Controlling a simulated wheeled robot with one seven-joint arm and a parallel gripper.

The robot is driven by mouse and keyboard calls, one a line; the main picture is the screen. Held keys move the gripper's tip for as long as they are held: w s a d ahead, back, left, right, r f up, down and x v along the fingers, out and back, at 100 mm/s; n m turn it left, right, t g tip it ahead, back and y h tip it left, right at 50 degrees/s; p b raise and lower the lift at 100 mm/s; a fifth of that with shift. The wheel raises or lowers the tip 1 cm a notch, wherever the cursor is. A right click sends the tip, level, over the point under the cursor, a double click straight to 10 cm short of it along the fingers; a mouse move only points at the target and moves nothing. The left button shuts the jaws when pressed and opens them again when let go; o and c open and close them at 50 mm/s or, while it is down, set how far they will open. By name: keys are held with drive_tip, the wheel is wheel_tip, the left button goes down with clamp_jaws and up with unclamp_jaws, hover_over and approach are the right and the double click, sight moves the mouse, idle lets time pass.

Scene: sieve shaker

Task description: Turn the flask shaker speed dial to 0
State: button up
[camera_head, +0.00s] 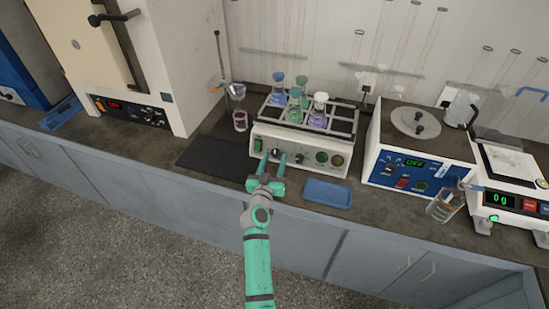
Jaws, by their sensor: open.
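The flask shaker (268,131) is a white box on the bench with a rack of stoppered flasks on top. Its front panel carries a small dark knob (299,158) and round green and olive buttons to the right. Another dark dial (276,151) shows around the fingertips; I cannot tell which knob is the speed dial or read its setting. My gripper (272,160) is open in front of the panel's left half, with its two green fingers pointing at it. The fingers partly hide the panel, and contact with a dial cannot be made out.
A blue tray (327,194) lies right of my gripper, and a black mat (212,154) lies left. A blue-fronted device reading OFF (420,176) and a balance (513,196) stand right, with a glass beaker (444,206) near the edge. An oven-like unit (130,110) stands left.

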drive_tip(key=shift+w, duration=0.6)
drive_tip(key=shift+a, duration=0.2)
drive_tip(key=shift+d, duration=0.1)
drive_tip(key=c, duration=1.1)
drive_tip(key=shift+o, duration=0.2)
